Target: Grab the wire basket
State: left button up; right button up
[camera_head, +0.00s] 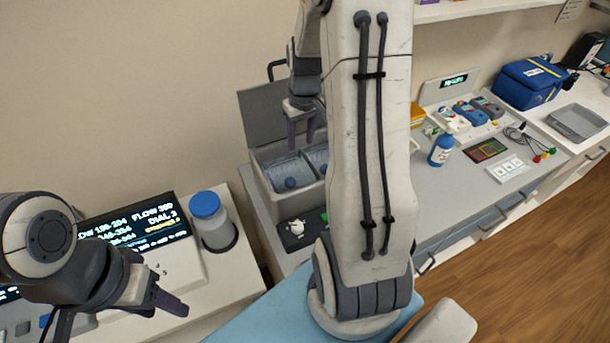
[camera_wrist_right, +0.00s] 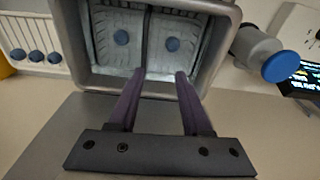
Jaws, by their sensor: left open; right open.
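A grey open-topped tub (camera_head: 262,187) with a raised lid (camera_head: 268,112) stands left of centre in the head view. Inside are two side-by-side mesh-like inserts, each with a blue round spot; the right wrist view shows the left insert (camera_wrist_right: 117,50) and right insert (camera_wrist_right: 178,52). I cannot tell for sure which is the wire basket. My right gripper (camera_head: 302,133) is open and empty above the tub; in the right wrist view its fingertips (camera_wrist_right: 160,74) overlap the tub's lower rim. My left gripper (camera_head: 172,306) is open at lower left, apart from the tub.
A blue-capped bottle (camera_head: 212,220) and a display (camera_head: 140,225) stand left of the tub. A white slotted rack (camera_wrist_right: 30,38) is beside it in the wrist view. A small blue-capped bottle (camera_head: 441,151) stands right. My right arm hides the tub's right side.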

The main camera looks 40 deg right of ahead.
aim_at(308, 160)
jog(key=d, duration=0.1)
jog(key=d+f, duration=0.1)
jog(key=shift+s+d+m, duration=0.2)
jog(key=shift+d+m, duration=0.1)
jog(key=shift+d, duration=0.05)
jog(key=f, duration=0.2)
jog(key=f+p, duration=0.1)
jog(key=shift+w+f, duration=0.2)
jog(key=shift+f, duration=0.15)
jog(key=shift+w+d+f+p, duration=0.15)
jog(key=shift+f+p, duration=0.45)
jog(key=shift+f, duration=1)
jog(key=shift+w+d+f+p, duration=0.15)
jog(key=shift+f+p, duration=0.4)
jog(key=shift+f, duration=1)
jog(key=shift+a, duration=0.1)
grip_shut()
jog(key=shift+w, duration=0.1)
